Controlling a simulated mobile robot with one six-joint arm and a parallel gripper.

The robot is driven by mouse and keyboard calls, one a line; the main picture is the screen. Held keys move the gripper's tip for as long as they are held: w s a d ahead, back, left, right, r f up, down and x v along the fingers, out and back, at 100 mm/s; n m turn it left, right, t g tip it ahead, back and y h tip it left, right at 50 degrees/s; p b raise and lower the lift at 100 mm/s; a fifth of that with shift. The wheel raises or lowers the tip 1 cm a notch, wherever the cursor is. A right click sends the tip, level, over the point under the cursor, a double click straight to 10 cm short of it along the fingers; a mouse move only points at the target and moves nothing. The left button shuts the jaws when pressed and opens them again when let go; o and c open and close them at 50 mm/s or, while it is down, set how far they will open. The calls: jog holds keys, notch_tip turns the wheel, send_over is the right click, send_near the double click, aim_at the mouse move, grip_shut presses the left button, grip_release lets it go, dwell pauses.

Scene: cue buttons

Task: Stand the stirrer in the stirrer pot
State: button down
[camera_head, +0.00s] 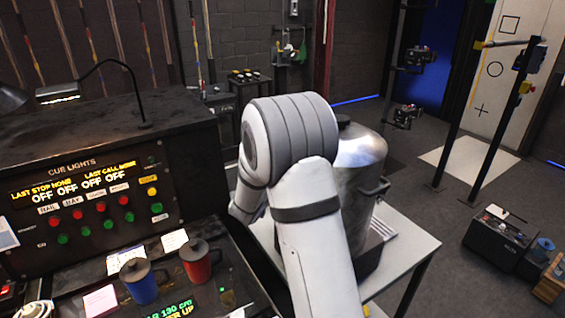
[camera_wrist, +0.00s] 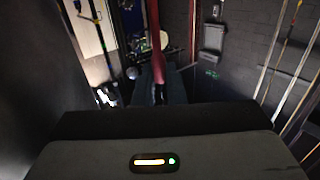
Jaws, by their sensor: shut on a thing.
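My gripper (camera_wrist: 160,92) shows in the wrist view beyond its grey housing. I cannot pick out the stirrer pot for certain in either view.
A metal urn (camera_head: 362,155) stands on a white table (camera_head: 413,247) behind my arm. A black case (camera_head: 500,237) sits on the floor at right.

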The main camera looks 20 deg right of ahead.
notch_tip(320, 180, down, 12)
jog(key=b, duration=0.9)
jog(key=shift+r, duration=0.15)
dwell(0.5)
jog(key=c, duration=1.4)
grip_release()
